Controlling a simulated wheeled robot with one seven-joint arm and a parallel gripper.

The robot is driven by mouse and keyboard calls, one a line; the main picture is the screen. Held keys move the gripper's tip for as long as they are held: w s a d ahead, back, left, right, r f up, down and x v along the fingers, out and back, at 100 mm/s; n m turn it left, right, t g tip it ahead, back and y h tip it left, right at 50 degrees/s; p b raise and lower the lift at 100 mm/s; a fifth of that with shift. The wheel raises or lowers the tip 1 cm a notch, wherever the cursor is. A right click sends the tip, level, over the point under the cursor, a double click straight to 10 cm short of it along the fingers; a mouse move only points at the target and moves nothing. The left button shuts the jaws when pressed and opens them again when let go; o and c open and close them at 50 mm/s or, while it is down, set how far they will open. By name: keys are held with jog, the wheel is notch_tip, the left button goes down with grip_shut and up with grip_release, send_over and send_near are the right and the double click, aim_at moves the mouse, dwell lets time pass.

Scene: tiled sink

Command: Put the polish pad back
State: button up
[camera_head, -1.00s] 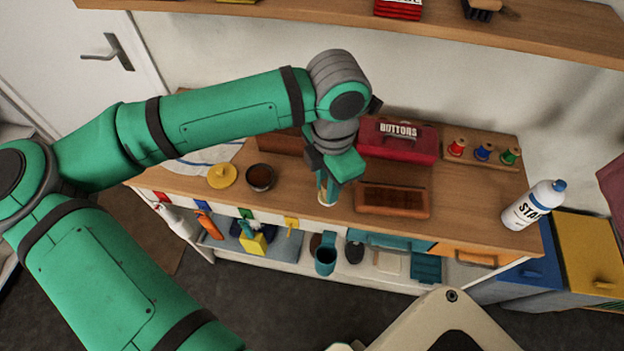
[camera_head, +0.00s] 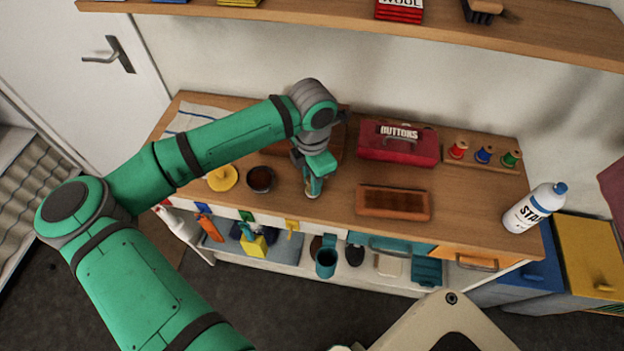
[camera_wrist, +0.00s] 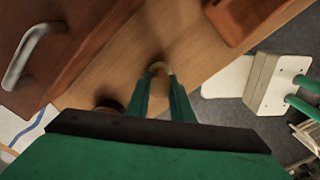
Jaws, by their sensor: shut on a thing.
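My gripper (camera_head: 314,190) is over the front part of the wooden worktop (camera_head: 464,212), in front of a brown wooden box. In the wrist view its two green fingers (camera_wrist: 160,82) are shut on a small tan, rounded thing, apparently the polish pad (camera_wrist: 158,67). Most of the pad is hidden between the fingers. I cannot tell whether it touches the worktop. An open dark round tin (camera_head: 260,179) stands just left of my gripper. A yellow round lid with a knob (camera_head: 222,178) lies left of the tin.
The brown box (camera_wrist: 72,45) has a metal handle. A reddish-brown tray (camera_head: 393,203) lies right of my gripper. Behind it are a red buttons box (camera_head: 397,147) and a spool rack (camera_head: 482,168). A white bottle (camera_head: 533,207) stands at the right end. Worktop between tray and bottle is clear.

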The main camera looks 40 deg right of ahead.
jog(key=shift+f, duration=0.15)
jog(key=o, duration=0.9)
notch_tip(320, 180, up, 12)
jog(key=shift+r, duration=0.1)
jog(key=shift+s, duration=0.1)
